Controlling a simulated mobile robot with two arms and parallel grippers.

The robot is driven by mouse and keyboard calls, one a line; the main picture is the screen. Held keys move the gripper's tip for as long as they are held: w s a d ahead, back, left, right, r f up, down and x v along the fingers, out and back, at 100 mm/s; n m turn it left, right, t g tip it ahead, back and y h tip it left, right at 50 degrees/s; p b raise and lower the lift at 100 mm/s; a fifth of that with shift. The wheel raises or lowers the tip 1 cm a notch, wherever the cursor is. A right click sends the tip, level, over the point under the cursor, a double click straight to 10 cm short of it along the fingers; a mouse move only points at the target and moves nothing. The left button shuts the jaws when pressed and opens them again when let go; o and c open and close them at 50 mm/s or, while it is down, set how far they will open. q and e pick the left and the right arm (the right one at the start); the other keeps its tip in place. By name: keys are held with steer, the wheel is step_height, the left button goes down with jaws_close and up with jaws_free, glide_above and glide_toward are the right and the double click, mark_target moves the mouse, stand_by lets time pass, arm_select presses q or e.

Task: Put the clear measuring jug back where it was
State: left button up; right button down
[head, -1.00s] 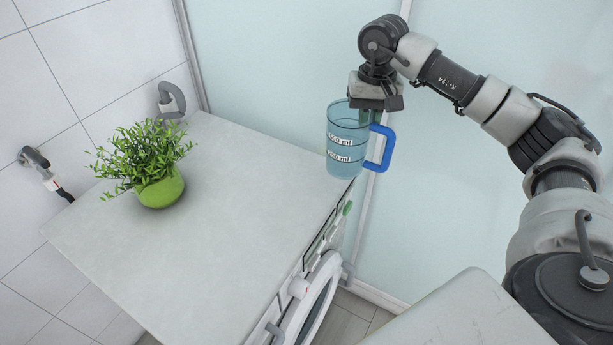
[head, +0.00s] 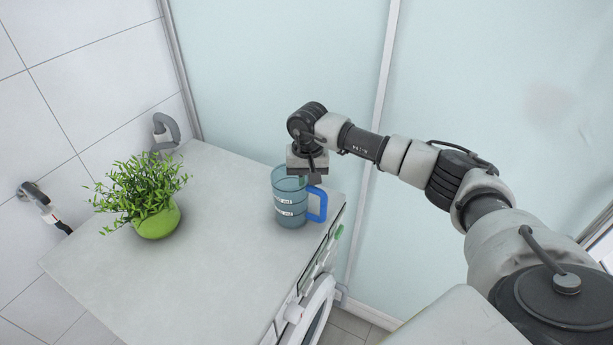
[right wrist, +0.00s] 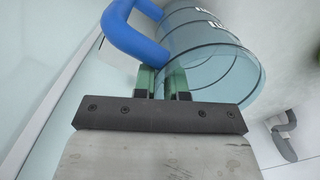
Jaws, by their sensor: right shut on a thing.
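The clear measuring jug (head: 289,205) is bluish and see-through, with white volume marks and a blue handle (head: 318,204). It is upright at the right part of the white machine top (head: 215,275); I cannot tell whether its base touches the surface. My right gripper (head: 308,179) comes from above and is shut on the jug's rim near the handle. In the right wrist view the green-tipped fingers (right wrist: 163,82) pinch the rim of the jug (right wrist: 215,62) beside the handle. My left gripper is not in view.
A green potted plant (head: 156,219) stands on the left of the top. A washing machine door (head: 318,310) faces the front. Pale glass panels (head: 280,70) stand behind, and wall taps (head: 36,197) are at the left. The middle of the top is clear.

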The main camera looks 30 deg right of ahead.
steer(key=c, duration=1.2)
jaws_free()
steer(key=shift+r, duration=0.2)
steer(key=shift+r+b, duration=0.3)
steer(key=r+b, duration=0.2)
steer(key=r, duration=0.9)
steer(key=shift+d+r+b, duration=0.1)
steer(key=shift+d+b, duration=0.1)
steer(key=shift+b, duration=0.2)
